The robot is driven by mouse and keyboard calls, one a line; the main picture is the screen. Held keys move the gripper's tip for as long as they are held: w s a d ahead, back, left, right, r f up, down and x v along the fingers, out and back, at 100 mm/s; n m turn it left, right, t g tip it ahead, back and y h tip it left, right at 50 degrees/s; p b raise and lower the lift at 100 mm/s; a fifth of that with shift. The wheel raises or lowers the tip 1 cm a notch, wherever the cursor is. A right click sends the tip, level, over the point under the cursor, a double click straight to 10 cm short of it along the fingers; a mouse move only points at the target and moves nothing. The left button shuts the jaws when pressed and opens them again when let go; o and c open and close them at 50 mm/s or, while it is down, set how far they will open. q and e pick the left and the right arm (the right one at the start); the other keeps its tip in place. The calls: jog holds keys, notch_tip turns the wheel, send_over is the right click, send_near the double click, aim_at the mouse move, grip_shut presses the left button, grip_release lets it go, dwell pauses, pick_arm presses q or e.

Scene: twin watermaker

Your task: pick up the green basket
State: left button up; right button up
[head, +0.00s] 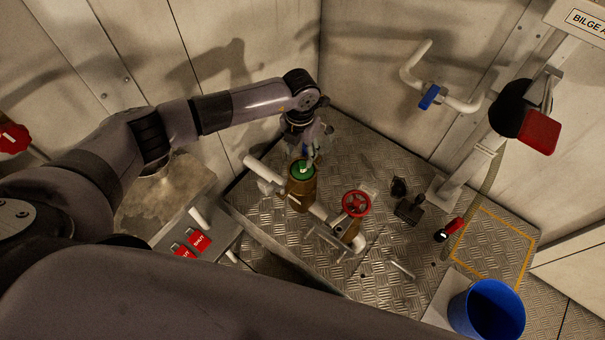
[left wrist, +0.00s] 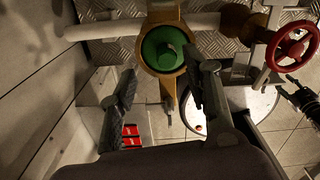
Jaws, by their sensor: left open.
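The green basket (head: 302,169) sits in the top of a brass strainer housing (head: 301,196) on a white pipe. In the left wrist view the green basket (left wrist: 163,48) shows as a green disc with a raised knob, inside the brass rim (left wrist: 163,14). My left gripper (head: 311,153) is just above the basket in the head view. In the left wrist view its two fingers (left wrist: 161,82) are apart, nothing is between them, and the basket lies beyond the tips. How deep the basket sits is hidden.
A red handwheel valve (head: 355,204) stands right of the housing on the same pipework. A metal bench (head: 165,195) with red tags (head: 199,242) is at left. A blue bucket (head: 486,309) is at lower right. Several dark items lie on the tread-plate floor (head: 345,150).

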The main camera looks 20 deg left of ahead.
aim_at(302, 163)
pick_arm(q)
jog(key=f, duration=0.5)
jog(key=shift+s+d+f, duration=0.15)
jog(key=shift+s+d, duration=0.05)
jog(key=shift+d, duration=0.15)
grip_shut()
